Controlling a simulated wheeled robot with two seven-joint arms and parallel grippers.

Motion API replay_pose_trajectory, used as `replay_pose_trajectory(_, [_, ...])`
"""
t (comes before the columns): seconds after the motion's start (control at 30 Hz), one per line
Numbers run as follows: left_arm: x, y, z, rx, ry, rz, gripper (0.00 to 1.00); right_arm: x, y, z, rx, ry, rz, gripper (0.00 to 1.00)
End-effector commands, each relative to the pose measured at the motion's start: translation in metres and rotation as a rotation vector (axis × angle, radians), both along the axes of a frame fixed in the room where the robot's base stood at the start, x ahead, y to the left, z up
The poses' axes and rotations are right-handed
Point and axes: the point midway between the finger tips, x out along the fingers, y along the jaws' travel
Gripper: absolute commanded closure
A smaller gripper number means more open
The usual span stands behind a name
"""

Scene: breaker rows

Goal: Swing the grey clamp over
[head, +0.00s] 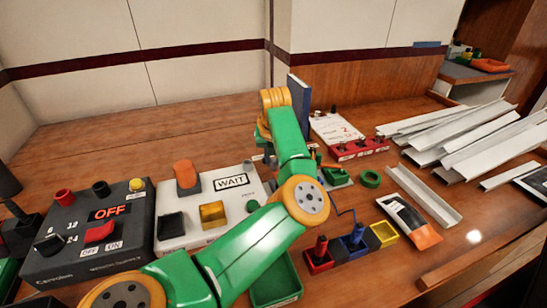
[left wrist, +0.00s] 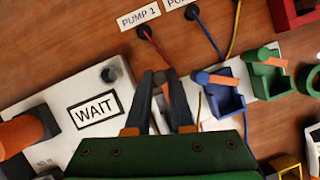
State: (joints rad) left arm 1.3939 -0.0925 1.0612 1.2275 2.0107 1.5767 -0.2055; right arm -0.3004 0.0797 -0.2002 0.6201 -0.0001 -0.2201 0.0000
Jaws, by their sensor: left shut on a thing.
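My left gripper (left wrist: 160,76) is lowered at the row of clamps, just right of the white WAIT box (left wrist: 95,112), its dark fingers close together. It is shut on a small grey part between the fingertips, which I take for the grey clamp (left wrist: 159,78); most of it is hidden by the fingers. To its right in the left wrist view stand a blue clamp (left wrist: 222,92) and a green clamp (left wrist: 268,72), both with orange-brown levers. In the head view my left arm hides the grey clamp and the fingertips. My right gripper is not in view.
Red, blue and yellow wires run from the PUMP labels (left wrist: 139,17) to the clamps. A grey OFF box (head: 85,235), small red and blue bins (head: 318,262), a green ring (head: 370,178) and metal channels (head: 460,140) lie around. The back left table is clear.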

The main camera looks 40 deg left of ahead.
Motion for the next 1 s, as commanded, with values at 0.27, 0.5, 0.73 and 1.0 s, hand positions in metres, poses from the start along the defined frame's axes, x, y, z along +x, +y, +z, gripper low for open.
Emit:
replay_pose_trajectory(0.27, [-0.003,0.001,0.000,0.000,0.000,0.134,1.00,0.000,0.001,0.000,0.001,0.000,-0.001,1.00])
replay_pose_trajectory(0.5, [-0.010,0.002,0.001,0.001,0.000,0.352,1.00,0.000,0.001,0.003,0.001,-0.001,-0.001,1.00])
replay_pose_trajectory(0.73, [-0.017,0.002,0.002,0.001,0.001,0.568,1.00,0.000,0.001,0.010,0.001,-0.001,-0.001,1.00])
replay_pose_trajectory(1.0, [-0.024,0.000,0.002,0.001,-0.001,0.794,1.00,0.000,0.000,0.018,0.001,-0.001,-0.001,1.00])
